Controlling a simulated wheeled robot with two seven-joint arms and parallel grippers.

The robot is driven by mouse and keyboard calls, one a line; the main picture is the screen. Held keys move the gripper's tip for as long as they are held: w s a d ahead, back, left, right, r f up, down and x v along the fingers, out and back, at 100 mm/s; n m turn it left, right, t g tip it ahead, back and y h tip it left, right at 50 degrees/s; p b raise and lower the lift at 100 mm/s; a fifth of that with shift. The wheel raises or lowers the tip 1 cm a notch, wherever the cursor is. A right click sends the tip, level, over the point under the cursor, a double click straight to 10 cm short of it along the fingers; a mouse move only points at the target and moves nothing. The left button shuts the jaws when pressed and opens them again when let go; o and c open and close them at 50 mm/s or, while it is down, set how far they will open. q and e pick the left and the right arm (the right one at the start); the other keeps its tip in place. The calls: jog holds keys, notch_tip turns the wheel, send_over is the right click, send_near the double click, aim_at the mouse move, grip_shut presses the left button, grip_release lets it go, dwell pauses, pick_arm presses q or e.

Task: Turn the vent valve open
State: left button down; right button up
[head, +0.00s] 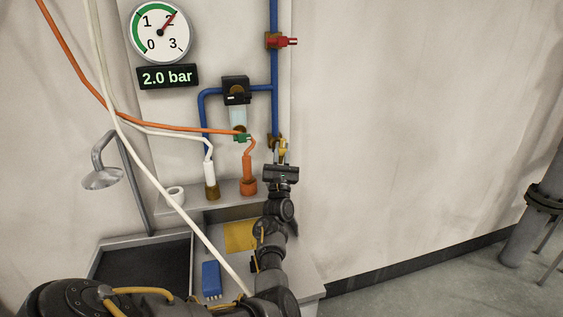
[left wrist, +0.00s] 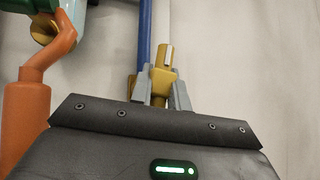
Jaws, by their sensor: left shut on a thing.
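A brass-yellow valve (head: 283,146) sits at the lower end of the blue wall pipe. I take it to be the vent valve; no label is readable. My left gripper (head: 281,154) reaches up to it from below and is shut on its yellow handle. In the left wrist view the handle (left wrist: 165,56) stands upright between the grey fingers of my left gripper (left wrist: 161,90). The fingers hide part of the valve, so its exact setting is unclear. My right gripper is not in view.
A round gauge (head: 160,31) points near 2, and the display (head: 167,77) reads 2.0 bar. A red-handled valve (head: 286,41) sits higher on the blue pipe (head: 274,100). Orange (head: 175,127) and white hoses hang close left of my arm. The wall at right is clear.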

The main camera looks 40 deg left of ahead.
aim_at(282, 156)
pick_arm(q)
jog(key=shift+n+g+y+b, duration=0.9)
jog(key=shift+n+y, duration=0.5)
jog(key=shift+n, duration=0.4)
jog(key=c, duration=1.3)
grip_release()
jog(key=shift+c, duration=0.2)
jog(key=b+v, duration=0.2)
jog(key=v, duration=0.4)
jog(key=shift+d+f, duration=0.1)
jog(key=shift+f, duration=0.1)
jog(key=shift+s+d+f, duration=0.3)
jog(key=shift+s, duration=0.05)
